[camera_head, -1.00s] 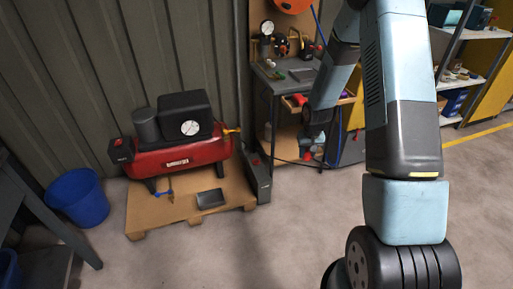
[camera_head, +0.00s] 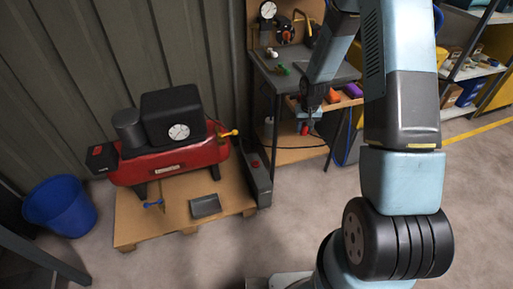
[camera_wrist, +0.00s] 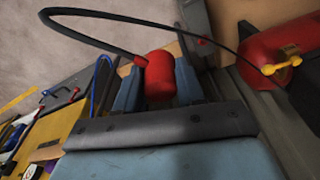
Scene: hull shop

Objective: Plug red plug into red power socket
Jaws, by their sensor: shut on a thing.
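My gripper (camera_head: 307,121) is shut on the red plug (camera_wrist: 158,76), which sits between its two blue fingers in the wrist view. The plug also shows as a small red shape in the head view (camera_head: 304,129). A black cable (camera_wrist: 95,15) runs from the plug in a wide arc. A tall grey box (camera_head: 257,178) stands at the pallet's right edge, left of and below my gripper. A small red round part (camera_head: 255,163) on it may be the red socket; its openings are too small to make out. The plug is apart from this box.
A red compressor (camera_head: 170,163) stands on a wooden pallet (camera_head: 130,228). A workbench (camera_head: 300,78) with tools and an open drawer is behind my gripper. A blue bucket (camera_head: 60,207) is at left. Shelves (camera_head: 470,65) stand at right. The floor in front is clear.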

